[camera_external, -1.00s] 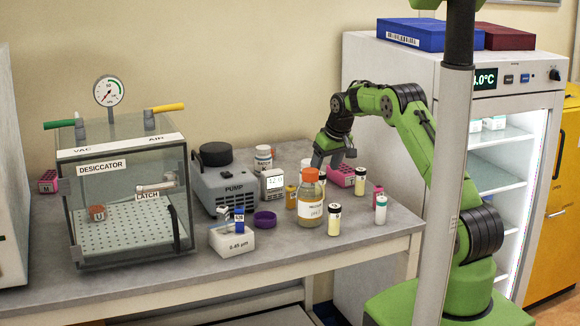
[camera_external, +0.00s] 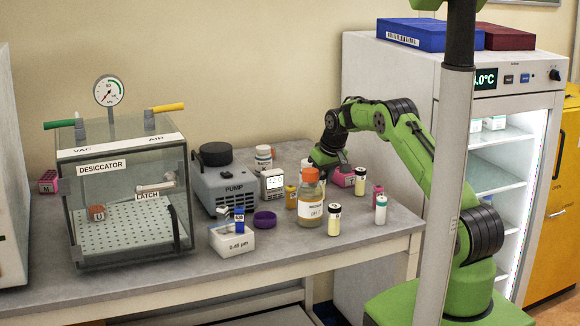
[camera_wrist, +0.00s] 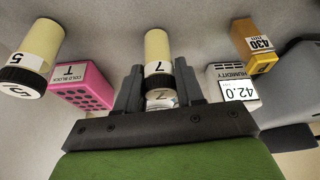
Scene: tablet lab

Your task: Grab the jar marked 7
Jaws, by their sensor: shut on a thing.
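The jar marked 7 (camera_wrist: 158,48) is pale yellow with a black lid and shows in the middle of the wrist view. My gripper (camera_wrist: 159,80) has a finger on each side of it near the lid end and is shut on it. In the external view my gripper (camera_external: 320,162) is low over the bench, behind the orange-capped bottle (camera_external: 311,205). Its fingertips and the held jar are mostly hidden there. A similar jar marked 5 (camera_wrist: 32,58) stands at the left of the wrist view.
Other small jars (camera_external: 334,218) (camera_external: 360,180) (camera_external: 380,210) stand nearby. The pump (camera_external: 226,186) and desiccator (camera_external: 125,200) are to the left.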

